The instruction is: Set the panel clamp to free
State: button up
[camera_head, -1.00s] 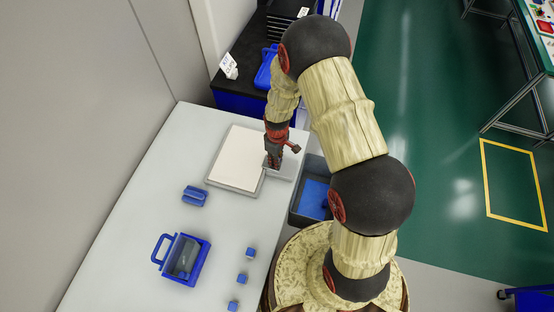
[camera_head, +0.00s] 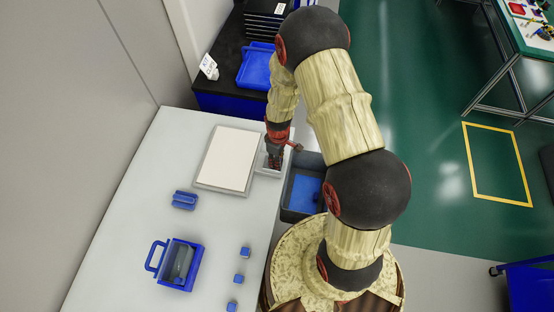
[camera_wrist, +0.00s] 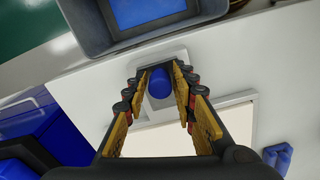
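My gripper (camera_wrist: 160,72) points down with its fingers apart. A blue rounded knob-like part (camera_wrist: 159,84) shows between the fingertips in the wrist view; I cannot tell whether they touch it. The part sits on a small light-grey block (camera_head: 266,168) beside the cream panel (camera_head: 228,158), which lies in a grey frame on the white table. The panel's edge also shows in the wrist view (camera_wrist: 220,108). In the head view my gripper (camera_head: 273,163) is over the grey block and hides the blue part. Any setting marks are not visible.
A grey bin with a blue bottom (camera_head: 303,193) stands just right of the table edge. A blue block (camera_head: 184,200), a blue handled caddy (camera_head: 178,264) and several small blue cubes (camera_head: 240,279) are on the table. A blue tray (camera_head: 256,68) lies on the back cabinet.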

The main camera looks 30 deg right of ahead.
jog(key=shift+o, duration=1.1)
jog(key=shift+w+r, duration=0.1)
jog(key=shift+r, duration=0.4)
notch_tip(320, 180, up, 11)
